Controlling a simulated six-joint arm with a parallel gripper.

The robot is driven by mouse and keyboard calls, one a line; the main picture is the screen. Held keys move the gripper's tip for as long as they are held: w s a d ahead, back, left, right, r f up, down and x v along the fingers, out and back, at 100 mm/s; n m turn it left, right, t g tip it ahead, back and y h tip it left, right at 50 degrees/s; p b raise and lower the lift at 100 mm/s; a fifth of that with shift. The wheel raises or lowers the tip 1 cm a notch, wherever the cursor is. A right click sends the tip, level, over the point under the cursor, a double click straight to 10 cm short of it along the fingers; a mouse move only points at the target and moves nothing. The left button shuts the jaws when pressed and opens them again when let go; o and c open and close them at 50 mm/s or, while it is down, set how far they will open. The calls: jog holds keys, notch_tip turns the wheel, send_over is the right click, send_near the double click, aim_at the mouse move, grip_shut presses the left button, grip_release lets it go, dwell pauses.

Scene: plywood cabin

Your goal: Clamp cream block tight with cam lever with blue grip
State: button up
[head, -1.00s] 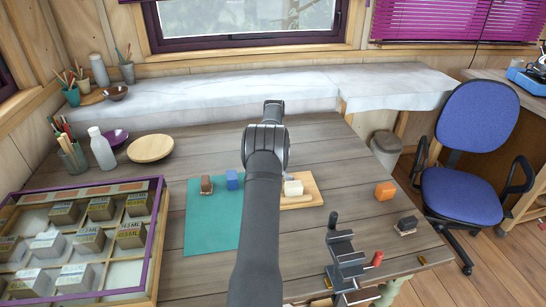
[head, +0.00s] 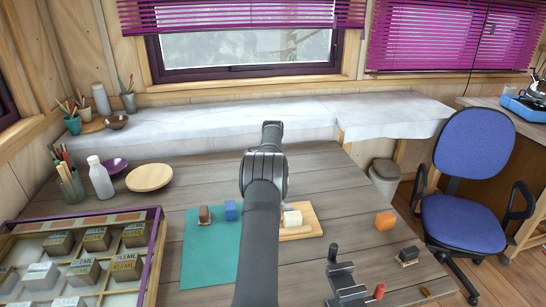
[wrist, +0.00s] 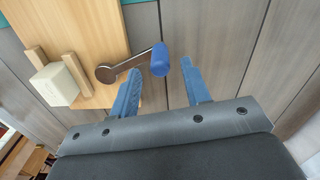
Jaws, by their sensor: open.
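The cream block (wrist: 53,84) sits between two light wooden rails on a wooden board (wrist: 60,20) in the wrist view. The cream block also shows in the head view (head: 292,218), beside my arm. The cam lever (wrist: 128,63) has a round grey pivot on the board, to the right of the block and rails. Its metal arm points right to the blue grip (wrist: 159,58), which lies past the board's edge. My gripper (wrist: 160,70) is open, its blue fingers on either side of the blue grip's line, apart from it in the picture. In the head view my arm hides the gripper and lever.
A teal mat (head: 205,262) holds a brown block (head: 205,214) and a blue block (head: 230,210). An orange block (head: 385,220), a dark block (head: 408,256) and a dark metal fixture (head: 346,287) stand to the right. A purple-edged tray (head: 155,245) is at left.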

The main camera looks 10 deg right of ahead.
notch_tip(320, 180, up, 14)
jog(key=shift+f, duration=0.15)
jog(key=shift+f, duration=0.1)
dwell(0.3)
notch_tip(320, 180, down, 17)
jog(key=shift+f, duration=0.2)
dwell(0.4)
jog(key=shift+r, duration=0.1)
